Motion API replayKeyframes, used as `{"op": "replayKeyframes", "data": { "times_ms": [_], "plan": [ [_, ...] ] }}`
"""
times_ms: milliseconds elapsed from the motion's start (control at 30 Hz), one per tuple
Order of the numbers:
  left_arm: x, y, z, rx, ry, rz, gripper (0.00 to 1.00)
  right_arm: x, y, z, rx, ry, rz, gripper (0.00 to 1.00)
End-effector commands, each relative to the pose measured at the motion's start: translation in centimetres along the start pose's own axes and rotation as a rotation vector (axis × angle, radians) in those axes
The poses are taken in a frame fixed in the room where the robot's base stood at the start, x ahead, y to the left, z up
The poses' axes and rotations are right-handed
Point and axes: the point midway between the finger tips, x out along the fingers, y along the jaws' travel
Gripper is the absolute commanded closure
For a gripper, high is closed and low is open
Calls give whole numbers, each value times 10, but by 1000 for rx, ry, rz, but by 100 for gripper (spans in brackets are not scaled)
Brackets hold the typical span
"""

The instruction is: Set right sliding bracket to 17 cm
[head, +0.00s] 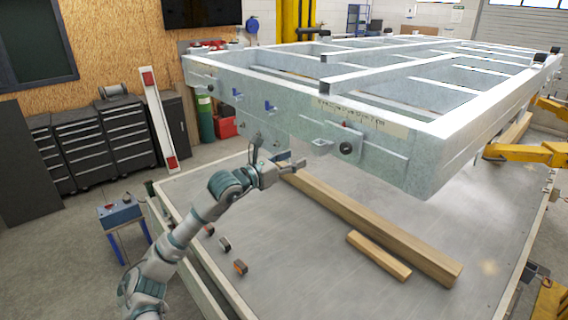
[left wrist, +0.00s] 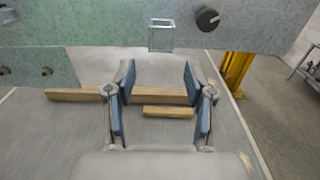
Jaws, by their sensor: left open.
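The pale galvanised trailer frame (head: 420,180) rests above a grey platform. The sliding bracket with a black round knob (head: 346,148) is on its near beam, right of my left gripper (head: 288,165). In the left wrist view, a square metal piece (left wrist: 161,36) sticks out from the beam, with the black knob (left wrist: 207,19) to its right. A strip with small dark markings (head: 362,116) runs along the beam above the bracket; its figures are too small to read. My left gripper, also in the left wrist view (left wrist: 159,92), is open and empty, below and apart from the bracket.
A long wooden beam (head: 375,225) and a short one (head: 379,256) lie on the grey platform (head: 310,275) under the frame. Small blocks (head: 240,267) lie near its left edge. Yellow lift arms (head: 525,153) stand at the right. A small blue stand (head: 122,215) is at the left.

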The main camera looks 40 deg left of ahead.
Motion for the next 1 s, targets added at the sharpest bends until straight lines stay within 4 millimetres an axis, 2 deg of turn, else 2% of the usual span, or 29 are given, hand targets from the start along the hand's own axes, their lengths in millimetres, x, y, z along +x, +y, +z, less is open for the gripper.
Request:
{"op": "replayKeyframes", "data": {
  "times_ms": [200, 367, 1000],
  "plan": [
    [-18, 1, -3, -5, 2, 0, 46, 0, 0, 0, 0, 0, 0, 60],
    [-25, 1, -1, -3, 0, 0, 46, 0, 0, 0, 0, 0, 0, 60],
    [-26, 0, -1, -5, -1, -2, 46, 0, -1, -1, 1, 0, 1, 60]
  ]
}}
